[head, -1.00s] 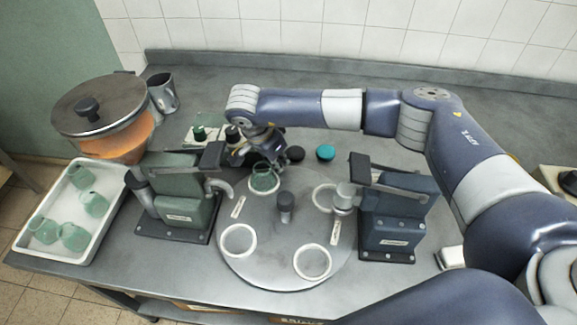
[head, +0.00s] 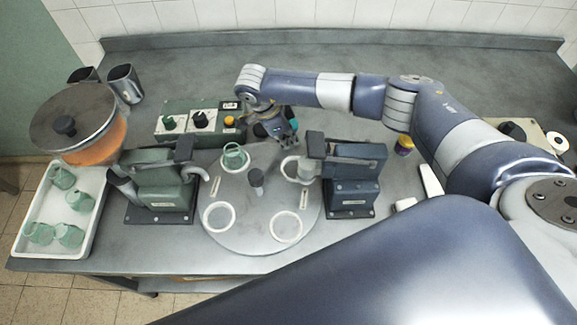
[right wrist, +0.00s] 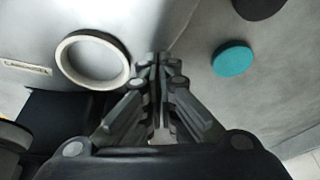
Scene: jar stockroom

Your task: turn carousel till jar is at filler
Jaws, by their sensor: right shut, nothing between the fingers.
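The grey carousel (head: 262,238) has a middle knob (head: 256,178) and several pale ring seats. An empty green glass jar (head: 235,156) stands in the back-left seat. A green machine (head: 165,188) with a curved spout stands left of the disc. A dark blue machine (head: 349,181) stands right, its head over the right-hand seat (head: 290,167). I cannot read which is labelled filler. My right gripper (head: 294,146) is shut and empty above the back edge of the carousel. In the right wrist view its fingers (right wrist: 158,62) are beside an empty seat (right wrist: 92,60). My left gripper is not in view.
A control box (head: 190,122) with knobs and a yellow button stands behind the carousel. A teal disc (right wrist: 233,58) lies near my right gripper. A white tray (head: 52,212) of green jars and an orange-filled hopper (head: 94,139) are left. The back counter is mostly clear.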

